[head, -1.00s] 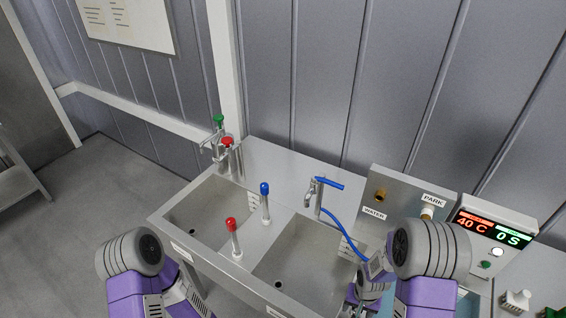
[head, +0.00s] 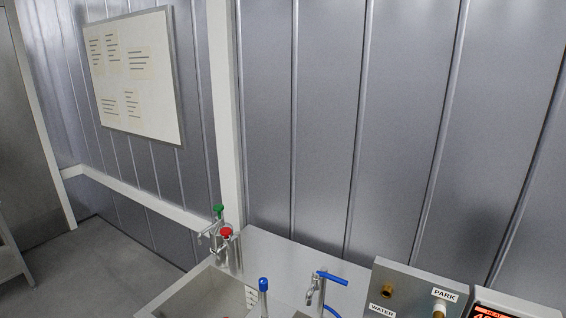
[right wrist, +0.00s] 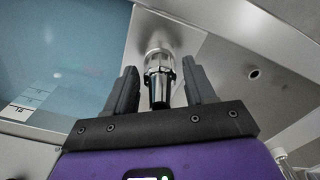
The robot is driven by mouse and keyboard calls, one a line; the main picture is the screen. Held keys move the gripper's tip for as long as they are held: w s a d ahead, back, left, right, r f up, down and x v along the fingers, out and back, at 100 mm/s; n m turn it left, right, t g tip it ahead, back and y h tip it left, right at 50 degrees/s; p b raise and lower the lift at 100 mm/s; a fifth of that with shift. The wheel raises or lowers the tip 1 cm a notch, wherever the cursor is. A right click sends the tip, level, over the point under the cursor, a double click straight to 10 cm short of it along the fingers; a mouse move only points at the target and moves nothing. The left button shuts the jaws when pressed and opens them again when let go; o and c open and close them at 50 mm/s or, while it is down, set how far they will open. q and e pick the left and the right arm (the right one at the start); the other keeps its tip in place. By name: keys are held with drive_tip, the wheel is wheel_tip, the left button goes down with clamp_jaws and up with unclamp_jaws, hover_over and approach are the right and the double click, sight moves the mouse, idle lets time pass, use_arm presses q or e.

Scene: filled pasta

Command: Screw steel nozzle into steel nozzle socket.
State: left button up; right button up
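In the right wrist view a shiny steel fitting (right wrist: 159,62) with a dark lower end stands between the fingers of my right gripper (right wrist: 160,68). A gap shows on both sides of it, so the fingers are open around it and not pressed on it. Its far end meets a round steel piece on a metal surface. I cannot tell whether this fitting is the nozzle, the socket or both together. My left gripper is in neither current view, and the head view shows no part of either arm.
In the head view the sink counter (head: 285,262) holds a tap with a blue lever (head: 333,278), a blue-topped stick (head: 263,284) and red and green valve knobs (head: 226,232). A panel marked WATER and PARK (head: 415,282) stands right. A bluish surface (right wrist: 75,50) lies left in the wrist view.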

drive_tip(key=c, duration=0.9)
clamp_jaws()
drive_tip(key=m, duration=1.1)
drive_tip(key=shift+m+p, duration=0.3)
drive_tip(key=shift+p, duration=0.1)
